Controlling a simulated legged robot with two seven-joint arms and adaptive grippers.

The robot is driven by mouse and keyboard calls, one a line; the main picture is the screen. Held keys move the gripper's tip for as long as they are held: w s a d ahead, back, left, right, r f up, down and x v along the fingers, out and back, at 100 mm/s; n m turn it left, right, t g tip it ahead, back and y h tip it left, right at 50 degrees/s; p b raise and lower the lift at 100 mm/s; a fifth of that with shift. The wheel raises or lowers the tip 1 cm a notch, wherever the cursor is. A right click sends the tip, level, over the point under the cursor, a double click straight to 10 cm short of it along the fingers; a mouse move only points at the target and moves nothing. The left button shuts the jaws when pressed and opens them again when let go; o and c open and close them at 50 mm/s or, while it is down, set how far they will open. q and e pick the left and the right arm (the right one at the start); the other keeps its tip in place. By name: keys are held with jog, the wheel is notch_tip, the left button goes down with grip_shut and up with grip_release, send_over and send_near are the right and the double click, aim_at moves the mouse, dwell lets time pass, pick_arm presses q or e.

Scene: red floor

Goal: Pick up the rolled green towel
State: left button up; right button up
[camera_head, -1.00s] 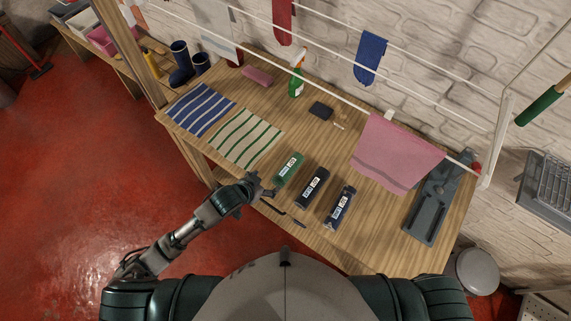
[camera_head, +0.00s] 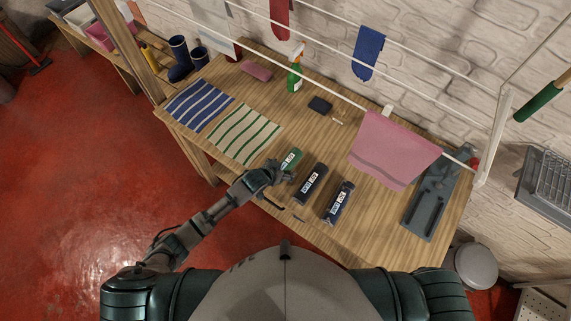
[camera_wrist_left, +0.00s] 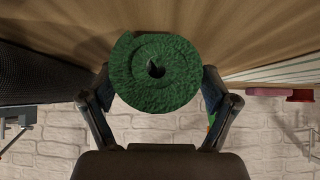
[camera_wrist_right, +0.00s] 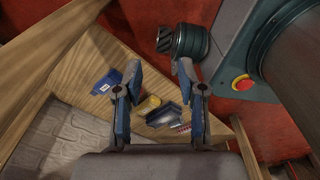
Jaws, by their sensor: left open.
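The rolled green towel (camera_head: 291,158) lies on the wooden table, left of two dark rolls. In the head view my left gripper (camera_head: 278,172) is at its near end and hides part of it. In the left wrist view the towel's spiral end (camera_wrist_left: 154,72) sits between the two open fingers of my left gripper (camera_wrist_left: 157,100). The fingers stand on both sides of it; whether they touch it I cannot tell. My right gripper (camera_wrist_right: 155,90) shows in its wrist view, open, with nothing between its fingertips.
A black roll (camera_head: 310,184) lies close to the right of the towel, and a navy roll (camera_head: 338,203) beyond it. A green-striped cloth (camera_head: 243,134) lies flat to the left. A pink towel (camera_head: 392,150) hangs from a rack above the table (camera_head: 370,225).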

pick_arm(q)
jog(key=shift+d, duration=0.25)
jog(key=shift+c, duration=0.8)
jog(key=shift+s+d+r, duration=0.1)
jog(key=c, duration=1.2)
jog(key=shift+a, duration=0.35)
